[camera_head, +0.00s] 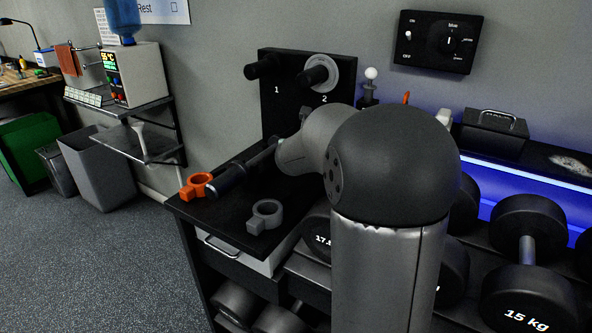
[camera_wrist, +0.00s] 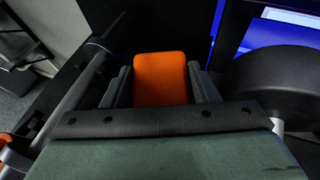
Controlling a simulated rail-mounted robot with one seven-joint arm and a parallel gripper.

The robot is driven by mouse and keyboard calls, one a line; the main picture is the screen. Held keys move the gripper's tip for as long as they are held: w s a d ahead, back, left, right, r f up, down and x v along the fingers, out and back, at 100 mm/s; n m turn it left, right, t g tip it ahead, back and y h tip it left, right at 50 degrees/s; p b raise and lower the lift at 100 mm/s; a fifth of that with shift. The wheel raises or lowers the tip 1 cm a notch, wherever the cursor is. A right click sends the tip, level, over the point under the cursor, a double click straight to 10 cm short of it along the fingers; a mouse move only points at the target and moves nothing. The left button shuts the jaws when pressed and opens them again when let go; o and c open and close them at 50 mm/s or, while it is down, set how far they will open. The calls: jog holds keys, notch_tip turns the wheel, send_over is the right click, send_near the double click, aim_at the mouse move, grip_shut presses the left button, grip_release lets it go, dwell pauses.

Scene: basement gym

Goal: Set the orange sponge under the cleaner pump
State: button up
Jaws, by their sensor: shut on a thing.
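The orange sponge (camera_wrist: 160,88) is between the two fingers of my gripper (camera_wrist: 159,70) in the wrist view, with a finger against each side. My gripper is shut on it. In the head view my arm hides the gripper, and a small orange tip (camera_head: 406,97) shows above the arm; I cannot tell if it is the sponge. I cannot surely pick out the cleaner pump. A small pale object (camera_head: 443,117) stands partly hidden right of my arm; its kind is unclear.
A black bench top (camera_head: 220,207) holds an orange collar (camera_head: 197,186), a grey collar (camera_head: 266,216) and a bar (camera_head: 232,177). A numbered peg board (camera_head: 276,104) stands behind. Right are a black handled box (camera_head: 493,132) and racked dumbbells (camera_head: 527,252). A white-knobbed post (camera_head: 371,74) stands near the wall.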

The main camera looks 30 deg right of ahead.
send_over(301, 178)
jog(key=f, duration=0.7)
jog(key=shift+w+d+b, duration=0.15)
jog(key=shift+w+b, duration=0.15)
jog(key=shift+b, duration=0.1)
jog(key=shift+f+b, duration=0.3)
jog(key=shift+f, duration=1.05)
jog(key=shift+f, duration=0.1)
jog(key=shift+f, duration=0.1)
jog(key=o, duration=1)
jog(key=shift+o, duration=0.2)
jog(key=shift+r, duration=0.2)
jog(key=shift+s+r, duration=0.1)
jog(key=shift+s, duration=0.05)
jog(key=shift+o, duration=0.4)
jog(key=v, duration=0.7)
jog(key=shift+s, duration=0.1)
